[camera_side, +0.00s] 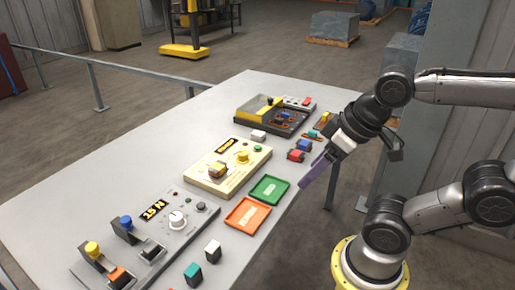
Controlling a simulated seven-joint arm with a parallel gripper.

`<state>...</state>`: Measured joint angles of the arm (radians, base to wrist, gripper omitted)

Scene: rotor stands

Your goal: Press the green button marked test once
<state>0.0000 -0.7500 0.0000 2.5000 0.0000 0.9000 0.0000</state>
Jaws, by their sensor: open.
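A cream panel (196,180) stands mid-table with a yellow display, a yellow knob and a small block on it. A small dark green button (257,149) sits at its far right corner. The grey panel (172,200) nearer the camera also has a small green spot (188,200). No "test" marking is readable on either. My gripper (335,152) is open, above the table's right edge, right of the cream panel and apart from both green spots. A purple strip (317,171) extends down-left from it; I cannot tell whether it is part of the gripper.
A green tray (253,190) and an orange tray (231,215) lie right of the panels. Red and blue blocks (299,150) sit near my gripper. A dark open box (264,123) stands at the far end. Teal (193,274) and white-topped (212,250) blocks stand at the front.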

